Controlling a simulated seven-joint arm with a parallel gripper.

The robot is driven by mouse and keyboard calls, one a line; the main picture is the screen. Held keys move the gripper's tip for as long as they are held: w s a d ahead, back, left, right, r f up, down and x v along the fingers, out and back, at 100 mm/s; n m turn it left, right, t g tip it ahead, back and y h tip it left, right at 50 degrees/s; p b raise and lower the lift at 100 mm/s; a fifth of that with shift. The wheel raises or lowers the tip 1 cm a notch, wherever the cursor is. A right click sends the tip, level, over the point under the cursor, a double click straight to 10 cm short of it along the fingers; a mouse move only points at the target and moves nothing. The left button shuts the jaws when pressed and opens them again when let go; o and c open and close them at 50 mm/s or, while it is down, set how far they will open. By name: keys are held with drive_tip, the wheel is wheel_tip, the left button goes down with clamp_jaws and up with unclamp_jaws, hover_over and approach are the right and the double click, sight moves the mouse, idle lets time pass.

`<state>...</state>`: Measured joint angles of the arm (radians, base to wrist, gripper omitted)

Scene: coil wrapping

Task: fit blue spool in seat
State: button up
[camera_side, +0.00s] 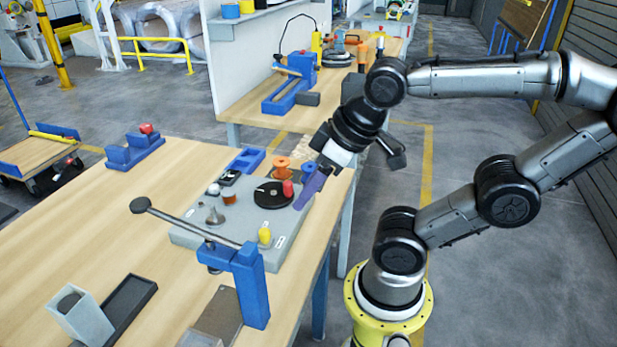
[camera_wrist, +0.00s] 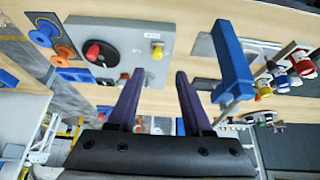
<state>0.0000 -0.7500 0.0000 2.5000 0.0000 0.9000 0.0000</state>
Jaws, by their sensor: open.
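The blue spool (camera_side: 307,170) is at the back right of the grey board, partly behind my gripper. It also shows in the wrist view (camera_wrist: 45,33) at the upper left, beside the orange spool. My gripper (camera_side: 303,203) has purple fingers pointing down and left over the board's right edge. In the wrist view the fingers (camera_wrist: 160,73) are spread apart with nothing between them, and the blue spool is well off to their left. The grey board (camera_side: 190,238) carries a grey cone-shaped post (camera_side: 214,216) and a black disc (camera_side: 268,196). I cannot tell which part is the seat.
The orange spool (camera_side: 281,168) stands close beside the blue one. A red knob (camera_side: 288,188) and a yellow knob (camera_side: 265,235) stick up from the board. A blue post with a long arm (camera_side: 250,285) stands at the front.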

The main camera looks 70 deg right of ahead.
idle(0.3)
drive_tip(key=o, duration=0.4)
drive_tip(key=shift+o, duration=0.2)
